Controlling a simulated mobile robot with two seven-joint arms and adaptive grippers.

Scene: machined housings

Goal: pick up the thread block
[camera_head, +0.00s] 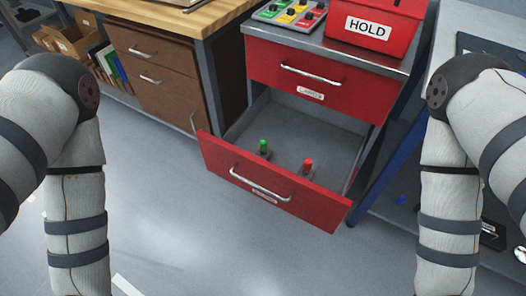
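No object in view can be surely told as the thread block. Two small upright pieces stand in the open lower red drawer (268,185): one with a green top (263,147) toward the left, one with a red top (307,165) toward the right. Both have dark lower parts, partly hidden by the drawer front, and are too small to make out. My two arms hang down at the left and right sides of the view. Both grippers are below the picture and out of view.
The red cabinet's upper drawer (318,85) is shut. On its top are a red box marked HOLD (367,27) and a tray of coloured compartments (289,14). A wooden-topped bench (168,14) stands left, a grey table right. The floor before the drawer is clear.

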